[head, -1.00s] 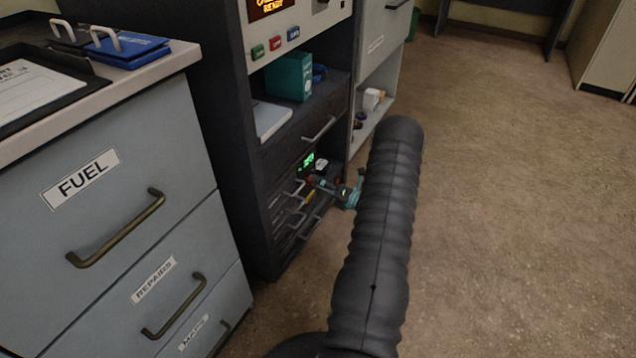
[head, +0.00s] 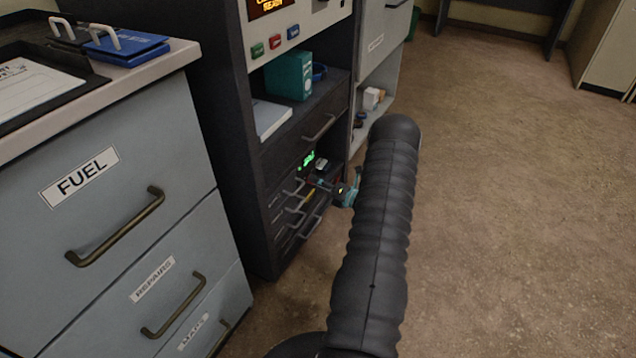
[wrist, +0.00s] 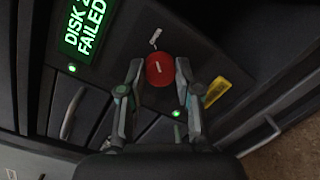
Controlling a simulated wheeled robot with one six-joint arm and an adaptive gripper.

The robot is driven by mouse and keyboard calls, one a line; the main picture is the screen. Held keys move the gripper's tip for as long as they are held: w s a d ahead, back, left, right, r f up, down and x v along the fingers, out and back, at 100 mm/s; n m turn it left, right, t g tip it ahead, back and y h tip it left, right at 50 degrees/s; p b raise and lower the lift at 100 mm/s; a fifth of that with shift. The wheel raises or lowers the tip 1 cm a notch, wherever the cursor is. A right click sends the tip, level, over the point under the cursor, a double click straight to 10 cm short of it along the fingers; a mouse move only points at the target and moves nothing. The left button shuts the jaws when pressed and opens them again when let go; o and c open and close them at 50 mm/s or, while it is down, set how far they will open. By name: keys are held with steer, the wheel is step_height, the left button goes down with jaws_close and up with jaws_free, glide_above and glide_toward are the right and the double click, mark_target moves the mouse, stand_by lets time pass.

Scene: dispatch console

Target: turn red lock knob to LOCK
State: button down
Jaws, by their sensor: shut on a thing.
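The red lock knob (wrist: 160,70) shows in the wrist view as a round red cap with a pale line on it, on the dark panel of the console. My gripper (wrist: 158,80) has one finger on each side of the knob and is shut on it. In the head view, my gripper (head: 335,188) is small and partly hidden by my arm, low at the console front. The knob cannot be made out in the head view. Any LOCK lettering is too small to read.
A green display (wrist: 86,25) reading "DISK FAILED" is beside the knob. A yellow label (wrist: 216,91) is right of my gripper. Drawer handles (head: 297,205) stick out close by. A grey cabinet marked FUEL (head: 150,140) stands at the left. The floor (head: 520,180) at right is clear.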

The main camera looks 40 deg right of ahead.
steer(key=shift+f, duration=0.1)
steer(key=n+y+b, duration=0.1)
steer(key=n+b, duration=0.4)
steer(key=n, duration=0.4)
steer(key=n+y+b, duration=0.1)
steer(key=n+b, duration=0.4)
steer(key=n, duration=0.4)
steer(key=shift+n+t, duration=0.3)
steer(key=shift+n, duration=0.3)
steer(key=c, duration=0.8)
jaws_free()
steer(key=shift+s, duration=0.1)
